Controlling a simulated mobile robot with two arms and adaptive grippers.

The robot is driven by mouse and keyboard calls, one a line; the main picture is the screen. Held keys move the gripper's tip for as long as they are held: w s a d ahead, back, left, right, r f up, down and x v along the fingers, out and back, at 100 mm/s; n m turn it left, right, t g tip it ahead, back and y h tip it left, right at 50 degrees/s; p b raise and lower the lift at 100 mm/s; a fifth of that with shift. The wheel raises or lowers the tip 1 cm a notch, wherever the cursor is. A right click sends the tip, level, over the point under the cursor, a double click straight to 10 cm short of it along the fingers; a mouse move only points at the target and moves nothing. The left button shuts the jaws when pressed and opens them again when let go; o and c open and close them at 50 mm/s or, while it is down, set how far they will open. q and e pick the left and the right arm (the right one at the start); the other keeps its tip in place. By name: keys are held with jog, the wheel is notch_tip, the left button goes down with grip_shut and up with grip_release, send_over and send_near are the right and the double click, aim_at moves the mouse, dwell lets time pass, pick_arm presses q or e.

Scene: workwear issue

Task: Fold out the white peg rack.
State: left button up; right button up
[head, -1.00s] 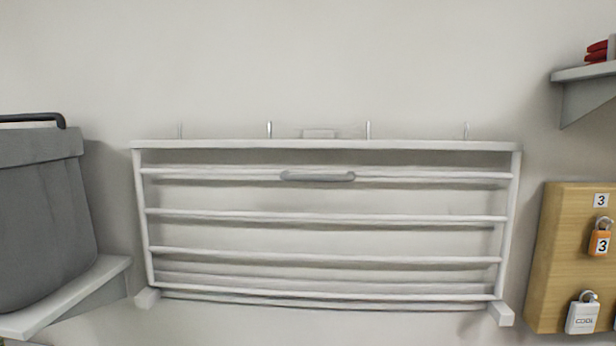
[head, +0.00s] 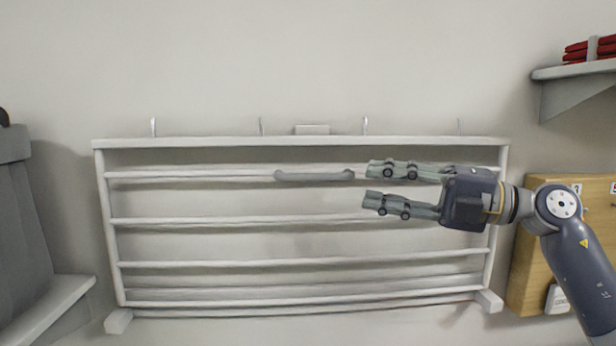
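The white peg rack (head: 300,143) is on the wall in the middle of the head view, lying flat and upright against it. It has several horizontal bars, and pegs stick up above its top rail. A grey handle (head: 314,176) sits on its upper bar, near the middle. My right gripper (head: 375,185) reaches in from the right in front of the rack's right half. Its two fingers are apart, one above the other, with nothing visible between them. The fingertips are just right of the handle, and the gap in depth is hard to judge. My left gripper is out of view.
A grey bin (head: 22,235) stands on a white shelf (head: 55,300) at the left. A grey shelf (head: 575,72) with red items is at the upper right.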

aim_at(328, 178)
jog(key=p+x, duration=0.3)
jog(key=x, duration=0.6)
jog(key=shift+a+p, duration=0.15)
jog(key=shift+p, duration=0.15)
jog(key=shift+w+a, duration=0.3)
jog(key=shift+a, duration=0.25)
grip_shut()
